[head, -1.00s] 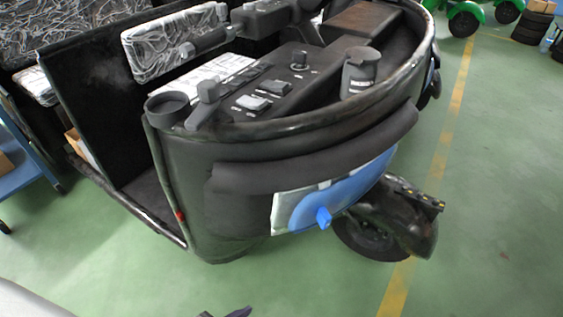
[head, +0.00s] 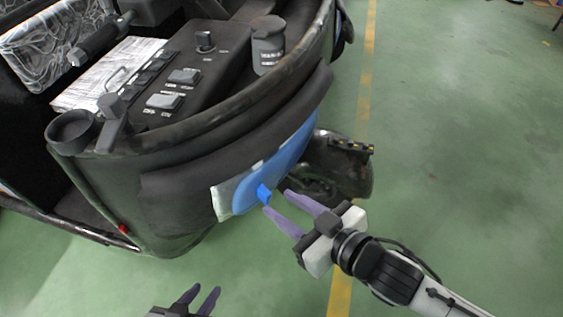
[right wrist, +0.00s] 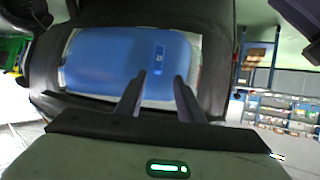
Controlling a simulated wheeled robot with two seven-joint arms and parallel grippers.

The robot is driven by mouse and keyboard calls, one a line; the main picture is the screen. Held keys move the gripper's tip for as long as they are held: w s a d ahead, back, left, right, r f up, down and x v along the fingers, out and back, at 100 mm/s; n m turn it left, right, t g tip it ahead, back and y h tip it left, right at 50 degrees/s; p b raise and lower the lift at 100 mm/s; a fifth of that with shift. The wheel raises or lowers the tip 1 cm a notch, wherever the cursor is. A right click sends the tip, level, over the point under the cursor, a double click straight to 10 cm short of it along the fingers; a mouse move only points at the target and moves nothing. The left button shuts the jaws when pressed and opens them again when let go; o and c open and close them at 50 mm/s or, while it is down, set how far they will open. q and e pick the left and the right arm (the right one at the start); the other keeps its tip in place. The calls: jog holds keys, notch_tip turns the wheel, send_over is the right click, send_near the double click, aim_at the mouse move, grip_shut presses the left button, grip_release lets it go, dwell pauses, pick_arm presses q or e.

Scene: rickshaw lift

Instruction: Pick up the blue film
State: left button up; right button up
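The blue film (head: 285,160) is stuck on the curved dark front panel of the rickshaw, over a pale backing. A small blue tab (head: 264,193) stands out near its lower left end. My right gripper (head: 276,201) is open and empty, its purple fingers pointing at the tab from close by. In the right wrist view the film (right wrist: 115,65) spreads ahead of the fingers, and the tab (right wrist: 159,57) lies just beyond and between the two fingertips. My left gripper (head: 202,294) is open and empty at the bottom edge of the head view, apart from the rickshaw.
The black rickshaw (head: 190,185) fills the upper left, with a control panel and levers on top. Its front wheel (head: 335,180) is just right of the film. The green floor to the right is clear, with a yellow line (head: 366,75).

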aim_at(270, 195)
jog(key=x, duration=0.6)
jog(key=shift+d, duration=0.25)
grip_shut()
